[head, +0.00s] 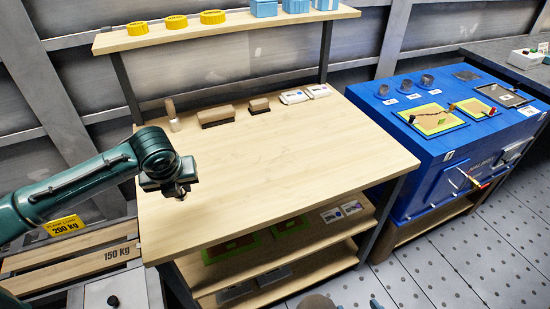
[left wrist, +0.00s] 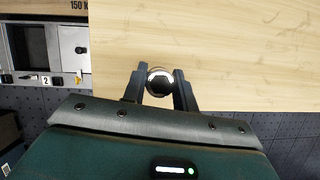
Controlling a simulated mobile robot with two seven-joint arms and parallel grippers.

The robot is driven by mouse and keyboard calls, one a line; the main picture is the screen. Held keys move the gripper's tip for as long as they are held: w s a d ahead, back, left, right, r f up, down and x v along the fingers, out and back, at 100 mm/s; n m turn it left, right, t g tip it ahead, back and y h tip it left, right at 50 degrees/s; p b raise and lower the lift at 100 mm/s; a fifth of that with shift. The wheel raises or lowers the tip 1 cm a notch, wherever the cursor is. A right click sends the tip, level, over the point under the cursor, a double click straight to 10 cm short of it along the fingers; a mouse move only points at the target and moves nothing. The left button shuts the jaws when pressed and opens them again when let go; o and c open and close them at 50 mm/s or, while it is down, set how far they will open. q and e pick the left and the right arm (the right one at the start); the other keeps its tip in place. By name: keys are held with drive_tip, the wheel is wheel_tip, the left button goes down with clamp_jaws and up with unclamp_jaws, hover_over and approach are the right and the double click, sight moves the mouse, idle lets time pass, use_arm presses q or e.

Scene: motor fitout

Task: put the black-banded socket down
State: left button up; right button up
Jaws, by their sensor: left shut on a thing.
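My left gripper (head: 182,190) is over the left front part of the wooden workbench top (head: 290,170). In the left wrist view the left gripper (left wrist: 160,84) has its two fingers shut on the socket (left wrist: 160,77), a round dark piece with a bright metal ring. Its black band cannot be made out. In the head view the gripper hides most of the socket. I cannot tell whether the socket touches the bench top. My right gripper is not in view.
Most of the bench top is clear. Along its back edge stand a wooden-handled brush (head: 172,115), brown blocks (head: 217,115) and white boxes (head: 294,96). A shelf (head: 225,30) with yellow rings and blue bins is above. A blue cabinet (head: 430,165) stands to the right.

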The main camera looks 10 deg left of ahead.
use_arm(q)
drive_tip(key=shift+w+a+f+m+h, duration=0.3)
drive_tip(key=shift+f+m, duration=0.5)
drive_tip(key=shift+f, duration=0.55)
drive_tip(key=shift+w+a+f+m+h, duration=0.25)
drive_tip(key=shift+f+m, duration=0.55)
drive_tip(key=shift+f, duration=0.55)
drive_tip(key=shift+w+a+f+m+h, duration=0.2)
drive_tip(key=shift+f+m+h, duration=0.15)
drive_tip(key=shift+f+m, duration=0.75)
drive_tip(key=shift+f+n, duration=0.3)
drive_tip(key=shift+f, duration=0.05)
drive_tip(key=o, duration=1)
drive_tip(key=shift+r, duration=0.1)
